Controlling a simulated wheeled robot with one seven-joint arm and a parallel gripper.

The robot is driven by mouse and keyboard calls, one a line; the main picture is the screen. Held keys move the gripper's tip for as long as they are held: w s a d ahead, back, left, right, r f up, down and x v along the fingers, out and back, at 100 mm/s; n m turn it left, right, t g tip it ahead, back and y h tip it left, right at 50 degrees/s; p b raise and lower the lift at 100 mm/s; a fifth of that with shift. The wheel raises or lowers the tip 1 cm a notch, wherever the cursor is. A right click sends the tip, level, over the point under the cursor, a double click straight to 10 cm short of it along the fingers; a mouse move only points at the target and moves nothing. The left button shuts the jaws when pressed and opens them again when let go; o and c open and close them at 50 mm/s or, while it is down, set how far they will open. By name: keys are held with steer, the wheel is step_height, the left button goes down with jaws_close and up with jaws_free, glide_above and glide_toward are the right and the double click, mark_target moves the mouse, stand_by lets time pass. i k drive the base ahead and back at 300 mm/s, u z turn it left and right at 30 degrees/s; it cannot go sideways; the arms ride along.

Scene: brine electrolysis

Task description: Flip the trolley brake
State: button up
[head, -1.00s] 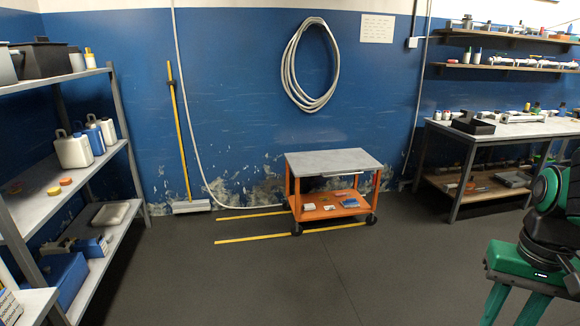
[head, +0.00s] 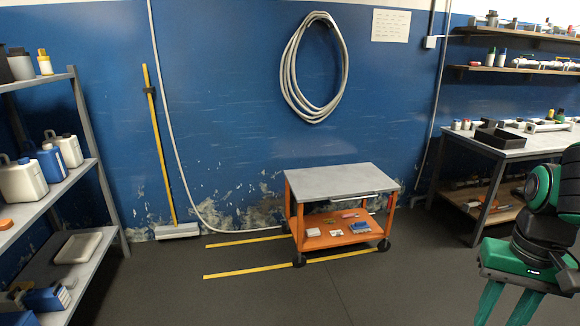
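The trolley (head: 341,180) stands against the back wall in the head view, with a grey top, orange legs and an orange lower shelf. Its black casters (head: 299,260) rest on the floor by yellow floor lines. The brake itself is too small to make out. My gripper (head: 502,302) is at the lower right, with green fingers pointing down. Its fingers are apart and nothing shows between them; the tips run out of the picture. It is well apart from the trolley, on the near right side.
A shelf rack (head: 85,165) with jugs stands on the left. A workbench (head: 500,142) with a black tray (head: 499,138) stands on the right. A yellow-handled broom (head: 160,150) leans on the wall. A hose (head: 312,70) hangs above. The floor (head: 400,300) before the trolley is clear.

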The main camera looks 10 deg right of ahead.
mark_target(388, 209)
steer(key=i, duration=1.15)
steer(key=z, duration=1.6)
steer(key=i, duration=2.2)
steer(key=u, duration=1.3)
